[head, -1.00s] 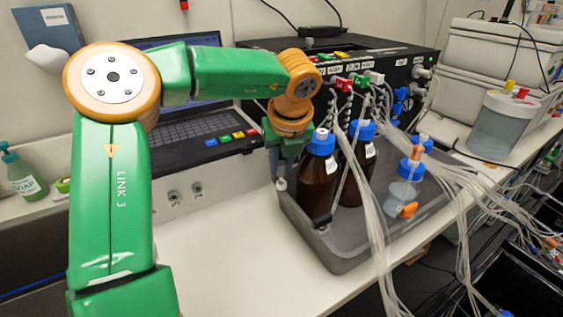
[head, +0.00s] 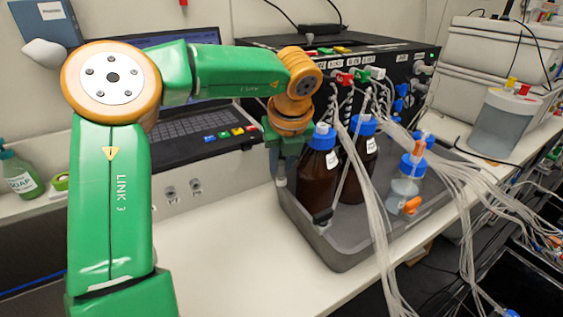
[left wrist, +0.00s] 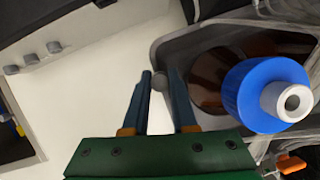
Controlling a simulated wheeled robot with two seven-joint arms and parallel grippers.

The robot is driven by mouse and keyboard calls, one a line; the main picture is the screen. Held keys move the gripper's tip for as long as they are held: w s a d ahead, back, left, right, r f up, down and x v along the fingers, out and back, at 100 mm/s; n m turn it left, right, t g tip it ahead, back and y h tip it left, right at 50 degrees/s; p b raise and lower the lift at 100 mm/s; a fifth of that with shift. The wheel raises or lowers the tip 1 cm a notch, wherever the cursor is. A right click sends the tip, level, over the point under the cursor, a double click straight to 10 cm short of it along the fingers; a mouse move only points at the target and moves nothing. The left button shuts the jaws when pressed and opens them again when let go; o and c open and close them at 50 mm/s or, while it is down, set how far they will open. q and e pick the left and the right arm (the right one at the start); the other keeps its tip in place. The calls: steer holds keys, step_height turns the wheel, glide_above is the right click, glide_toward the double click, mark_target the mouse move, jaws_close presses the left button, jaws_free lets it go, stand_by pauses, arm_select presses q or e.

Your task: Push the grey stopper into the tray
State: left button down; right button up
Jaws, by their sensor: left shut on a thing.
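My left gripper (head: 281,178) hangs at the left edge of the grey tray (head: 344,262), beside a brown bottle. In the left wrist view, the grey stopper (left wrist: 159,82) is a small rounded piece between the two fingertips of my left gripper (left wrist: 161,76). The gripper is shut on it. The stopper lies by the tray's left wall, but I cannot tell whether it touches the wall. In the head view I cannot make the stopper out clearly from the fingertips. My right gripper is not in view.
Two brown bottles with blue caps (head: 324,136) and a small clear bottle (head: 404,186) stand in the tray. Transparent tubes (head: 375,215) drape over its front. A black control box (head: 380,80) is behind, a laptop (head: 190,123) to the left. White bench is clear in front.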

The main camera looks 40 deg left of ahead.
arm_select(q)
steer(key=shift+f+b, duration=0.5)
steer(key=shift+b, duration=0.05)
stand_by(0.6)
steer(key=c, duration=0.6)
jaws_free()
steer(key=shift+c, duration=0.2)
steer(key=shift+r, duration=0.1)
steer(key=shift+r, duration=0.1)
steer(key=v, duration=0.7)
steer(key=shift+p, duration=0.3)
steer(key=shift+a, duration=0.1)
